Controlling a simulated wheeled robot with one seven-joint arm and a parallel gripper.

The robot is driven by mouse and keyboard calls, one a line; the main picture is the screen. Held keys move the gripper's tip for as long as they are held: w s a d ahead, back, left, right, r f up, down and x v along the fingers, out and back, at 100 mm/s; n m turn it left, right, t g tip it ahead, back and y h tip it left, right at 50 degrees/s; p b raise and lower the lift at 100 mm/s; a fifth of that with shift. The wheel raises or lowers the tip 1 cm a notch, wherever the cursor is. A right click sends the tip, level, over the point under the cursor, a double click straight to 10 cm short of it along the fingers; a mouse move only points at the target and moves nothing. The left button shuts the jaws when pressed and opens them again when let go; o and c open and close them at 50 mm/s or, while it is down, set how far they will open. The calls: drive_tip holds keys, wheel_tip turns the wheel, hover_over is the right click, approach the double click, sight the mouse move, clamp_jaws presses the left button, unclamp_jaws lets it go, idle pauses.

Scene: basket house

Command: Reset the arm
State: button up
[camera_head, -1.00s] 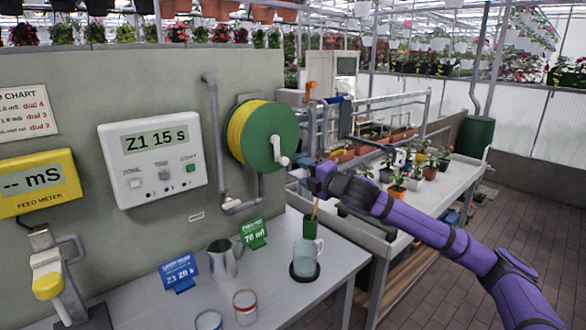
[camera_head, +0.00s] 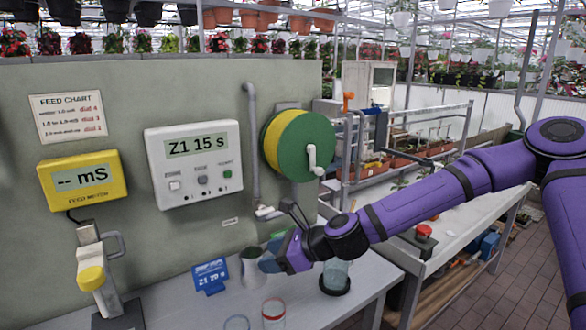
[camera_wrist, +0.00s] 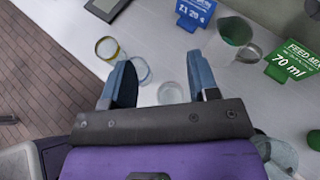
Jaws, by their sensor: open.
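My purple arm reaches in from the right in the head view. My gripper (camera_head: 268,264) is open and empty above the counter, in front of the metal pitcher (camera_head: 249,268), which it partly hides. In the wrist view the two blue fingers of my gripper (camera_wrist: 162,78) are spread apart with nothing between them but the counter and small clear cups below. A clear mug (camera_head: 338,276) stands on a black disc just right of my gripper, its top partly covered by my arm.
Small cups stand on the counter, one red-rimmed (camera_head: 273,312) and one yellow-rimmed (camera_wrist: 107,48). A blue sign (camera_head: 210,278) and a green 70 ml sign (camera_wrist: 292,62) stand near the pitcher. The wall holds a yellow meter (camera_head: 82,178), a white timer (camera_head: 193,163) and a hose reel (camera_head: 292,145).

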drive_tip(key=s+d+r+n+g+h, duration=0.1)
drive_tip(key=s+d+n+h, duration=0.25)
drive_tip(key=d+n, duration=0.35)
drive_tip(key=s+d+n+h, duration=0.2)
drive_tip(key=d+n+h, duration=0.35)
drive_tip(key=d, duration=0.25)
drive_tip(key=s+d+r+n+t+h, duration=0.2)
drive_tip(key=s+d+r+n, duration=0.5)
drive_tip(key=s+d+r, duration=1.3)
drive_tip(key=shift+r+n+t+h, duration=0.35)
drive_tip(key=shift+r+t+h, duration=0.1)
drive_tip(key=shift+h, duration=0.15)
drive_tip(key=shift+c, duration=0.4)
